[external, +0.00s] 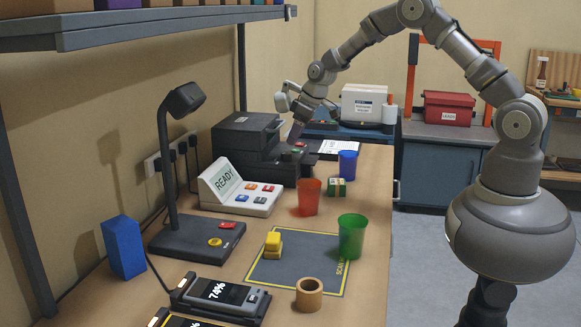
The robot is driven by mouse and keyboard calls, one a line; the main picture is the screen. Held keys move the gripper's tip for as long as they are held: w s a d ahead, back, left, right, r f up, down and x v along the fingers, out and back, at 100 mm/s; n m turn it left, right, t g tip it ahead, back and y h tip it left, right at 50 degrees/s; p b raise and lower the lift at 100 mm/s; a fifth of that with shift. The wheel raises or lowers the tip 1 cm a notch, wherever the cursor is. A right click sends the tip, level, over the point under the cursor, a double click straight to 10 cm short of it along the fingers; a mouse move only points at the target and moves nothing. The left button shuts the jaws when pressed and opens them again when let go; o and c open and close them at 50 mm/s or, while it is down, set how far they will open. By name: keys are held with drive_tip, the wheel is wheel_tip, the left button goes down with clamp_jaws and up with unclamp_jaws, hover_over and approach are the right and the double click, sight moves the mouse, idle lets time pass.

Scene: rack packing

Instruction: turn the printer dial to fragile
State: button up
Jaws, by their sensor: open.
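The dark printer (242,138) stands at the back of the bench against the left wall. Its lower front part extends to the right, with a small red spot on top near my gripper. The dial and its markings are too small and too covered by my gripper to make out. My gripper (296,131) points down from above at the printer's right front part. It is open, with nothing visible in it. I cannot tell whether it touches the printer.
A display unit reading READY (236,190) with coloured buttons stands in front of the printer. A red cup (309,198), blue cup (348,164) and green cup (351,237) stand to the right. A desk lamp (180,100) rises at left. A shelf (150,27) overhangs the bench.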

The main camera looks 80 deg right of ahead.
sight(287, 153)
drive_tip(key=b+x, duration=0.1)
drive_tip(key=x, duration=0.5)
drive_tip(key=shift+w+f, duration=0.2)
drive_tip(key=c, duration=1)
